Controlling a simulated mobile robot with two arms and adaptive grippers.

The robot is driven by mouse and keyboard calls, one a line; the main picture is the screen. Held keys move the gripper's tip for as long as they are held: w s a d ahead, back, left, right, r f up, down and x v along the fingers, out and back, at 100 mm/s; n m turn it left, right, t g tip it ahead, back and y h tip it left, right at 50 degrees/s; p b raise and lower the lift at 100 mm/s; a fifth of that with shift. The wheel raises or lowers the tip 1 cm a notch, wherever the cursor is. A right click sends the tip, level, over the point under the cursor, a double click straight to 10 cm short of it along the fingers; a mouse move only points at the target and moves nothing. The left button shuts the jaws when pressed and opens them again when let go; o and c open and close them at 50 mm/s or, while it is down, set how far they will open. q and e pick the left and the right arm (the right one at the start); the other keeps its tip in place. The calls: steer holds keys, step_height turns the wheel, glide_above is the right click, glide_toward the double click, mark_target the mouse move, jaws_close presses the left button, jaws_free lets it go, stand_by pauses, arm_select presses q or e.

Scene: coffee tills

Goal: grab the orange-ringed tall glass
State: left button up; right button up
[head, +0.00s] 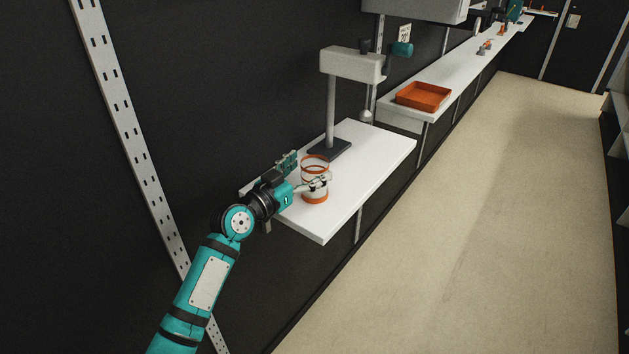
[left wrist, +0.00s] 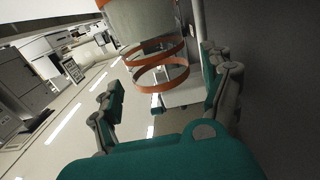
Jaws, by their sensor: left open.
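The orange-ringed tall glass (head: 315,166) stands upright on the near white shelf. Its upper part is clear with an orange rim, and a whitish part with an orange band shows at its foot. I cannot tell whether these are one piece. My left gripper (head: 303,172) is open at the glass, one finger crossing in front of it and the other at its left on the far side. In the left wrist view the orange rings of the glass (left wrist: 162,88) show between the spread fingers (left wrist: 165,72). Contact is unclear. My right gripper is out of view.
A grey stand (head: 331,110) with a dark base rises from the shelf (head: 375,160) just behind the glass. An orange tray (head: 424,96) sits on the farther counter (head: 400,113). The shelf's right part is bare, and the floor (head: 450,220) is clear.

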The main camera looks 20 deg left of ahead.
mark_target(323, 159)
arm_select(q)
steer(key=shift+x, duration=1.5)
jaws_close()
